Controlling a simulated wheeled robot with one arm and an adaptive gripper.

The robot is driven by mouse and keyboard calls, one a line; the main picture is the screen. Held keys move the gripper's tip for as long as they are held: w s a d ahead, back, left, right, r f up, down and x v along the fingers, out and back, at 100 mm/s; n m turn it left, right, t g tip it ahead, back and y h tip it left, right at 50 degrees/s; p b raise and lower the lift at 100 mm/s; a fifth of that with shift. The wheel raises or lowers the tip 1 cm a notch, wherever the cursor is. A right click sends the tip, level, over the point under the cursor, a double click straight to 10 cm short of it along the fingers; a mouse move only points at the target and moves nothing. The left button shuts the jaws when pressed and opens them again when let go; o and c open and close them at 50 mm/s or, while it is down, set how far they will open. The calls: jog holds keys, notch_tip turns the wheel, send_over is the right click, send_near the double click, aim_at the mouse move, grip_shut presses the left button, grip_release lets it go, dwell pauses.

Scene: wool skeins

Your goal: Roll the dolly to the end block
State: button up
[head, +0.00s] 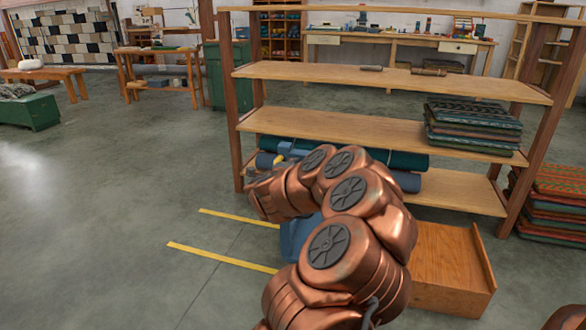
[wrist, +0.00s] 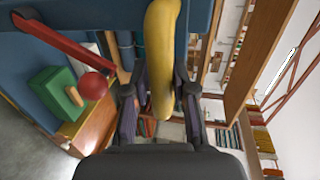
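A yellow bar (wrist: 162,55) stands between the fingers of my gripper (wrist: 161,100) in the wrist view. The fingers are apart, one on each side of it, with narrow gaps visible; I see no firm grip. The bar is in front of a blue body (wrist: 90,15), which looks like the dolly. In the head view a blue part (head: 291,236) shows behind my copper arm, which hides most of it. A small yellow piece (head: 281,158) shows near my gripper. I cannot tell for sure which thing is the end block; a wooden box with a raised side (head: 445,270) stands at right.
In the wrist view a red lever with a ball (wrist: 92,86) and a green block (wrist: 57,92) are at left. Two yellow floor lines (head: 222,257) run toward the blue part. A wooden shelf (head: 390,80) stands behind. Open floor lies at left.

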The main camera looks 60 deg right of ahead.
jog(key=o, duration=0.3)
jog(key=shift+a, duration=0.15)
jog(key=v, duration=0.7)
jog(key=shift+a, duration=0.15)
jog(key=shift+r, duration=0.1)
dwell(0.5)
